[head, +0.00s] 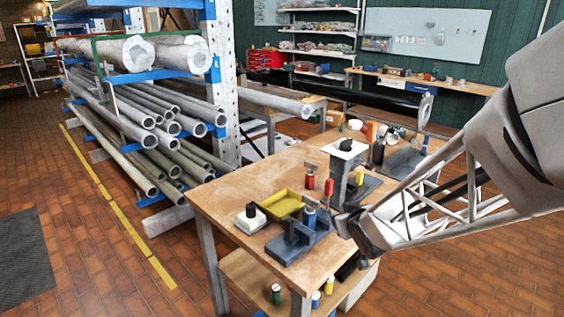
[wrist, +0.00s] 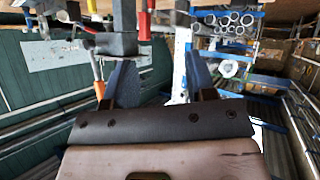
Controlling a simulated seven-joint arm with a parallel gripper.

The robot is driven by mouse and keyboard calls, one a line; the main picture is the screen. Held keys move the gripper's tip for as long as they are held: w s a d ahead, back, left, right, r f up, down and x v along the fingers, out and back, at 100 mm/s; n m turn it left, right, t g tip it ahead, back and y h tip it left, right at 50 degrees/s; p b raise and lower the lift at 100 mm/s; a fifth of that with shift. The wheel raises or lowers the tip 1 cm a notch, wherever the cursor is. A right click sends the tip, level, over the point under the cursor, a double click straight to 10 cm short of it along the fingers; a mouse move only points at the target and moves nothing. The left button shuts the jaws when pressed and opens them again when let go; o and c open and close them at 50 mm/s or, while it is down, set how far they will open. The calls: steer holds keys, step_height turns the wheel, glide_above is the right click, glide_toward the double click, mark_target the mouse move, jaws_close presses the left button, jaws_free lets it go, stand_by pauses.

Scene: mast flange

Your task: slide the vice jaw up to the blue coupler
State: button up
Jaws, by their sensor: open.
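A blue-grey vice (head: 297,244) stands near the front of the wooden workbench. The blue coupler (head: 309,218) stands upright at the vice, among its upright parts. The vice jaw (head: 290,230) appears to be the upright block left of the coupler; I cannot tell the gap between them. My gripper (head: 345,224) is just right of the vice, apart from it, its fingers mostly hidden by its own body. In the wrist view my gripper (wrist: 160,78) shows two separated dark fingers with nothing held between them.
A yellow tray (head: 282,205) and a white block with a black knob (head: 250,218) sit left of the vice. A red-handled tool (head: 328,187) and a grey post with a white top plate (head: 344,150) stand behind. A pipe rack (head: 150,110) is at left.

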steer(key=w+a+f+n+t+y, duration=0.1)
steer(key=w+a+f+n+y, duration=0.1)
steer(key=w+a+f+y, duration=0.2)
steer(key=n+y, duration=0.3)
steer(key=y, duration=0.4)
glide_toward(292, 222)
steer(key=shift+x, duration=1.7)
steer(key=shift+w, duration=0.1)
steer(key=shift+x, duration=3.8)
